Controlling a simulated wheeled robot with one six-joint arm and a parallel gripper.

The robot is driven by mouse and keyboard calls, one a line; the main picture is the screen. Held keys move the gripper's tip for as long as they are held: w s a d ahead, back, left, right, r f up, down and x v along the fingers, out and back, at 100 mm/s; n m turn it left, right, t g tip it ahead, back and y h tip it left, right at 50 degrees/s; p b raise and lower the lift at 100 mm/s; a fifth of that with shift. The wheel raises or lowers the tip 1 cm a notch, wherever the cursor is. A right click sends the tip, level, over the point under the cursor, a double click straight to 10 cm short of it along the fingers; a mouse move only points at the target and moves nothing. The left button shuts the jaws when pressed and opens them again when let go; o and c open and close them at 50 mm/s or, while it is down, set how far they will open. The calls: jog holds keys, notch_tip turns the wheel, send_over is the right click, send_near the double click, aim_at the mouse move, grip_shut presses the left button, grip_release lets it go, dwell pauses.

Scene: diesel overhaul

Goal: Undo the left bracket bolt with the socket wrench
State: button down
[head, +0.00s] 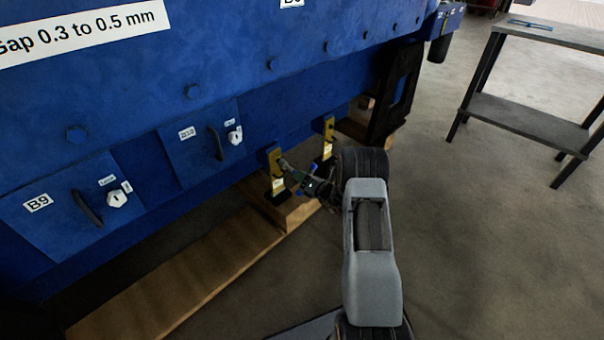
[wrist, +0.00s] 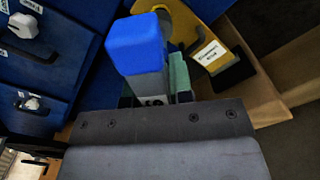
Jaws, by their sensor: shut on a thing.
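The left yellow bracket (head: 275,163) stands against the lower edge of the blue engine in the head view. It also shows in the wrist view (wrist: 184,30), with a pale label and a dark foot. My gripper (head: 300,178) is right beside this bracket. In the wrist view my gripper (wrist: 158,95) is shut on a grey tool with a blue end, seemingly the socket wrench (wrist: 135,48). The wrench reaches toward the bracket. The left bracket bolt is mostly hidden, and I cannot tell whether the socket is seated on it.
The right yellow bracket (head: 328,140) is close to the right of my gripper. A wooden beam (head: 215,262) runs below the engine. Covers with handles and white latches (head: 117,199) line the engine side. A dark shelf table (head: 530,122) stands at the right, with open floor between.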

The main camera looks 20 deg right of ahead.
jog(key=m+p, duration=0.1)
jog(key=m, duration=0.3)
jog(key=shift+r+p, duration=0.15)
jog(key=shift+p, duration=0.2)
jog(key=m+p, duration=0.1)
jog(key=m, duration=0.3)
jog(key=m+p, duration=0.1)
jog(key=m, duration=0.3)
jog(key=shift+d+p, duration=0.1)
jog(key=shift+p, duration=0.25)
jog(key=m, duration=0.4)
jog(key=shift+p, duration=0.35)
jog(key=shift+w+f, duration=0.2)
jog(key=shift+w+a+b, duration=0.35)
jog(key=shift+w+b, duration=0.05)
jog(key=shift+w, duration=0.15)
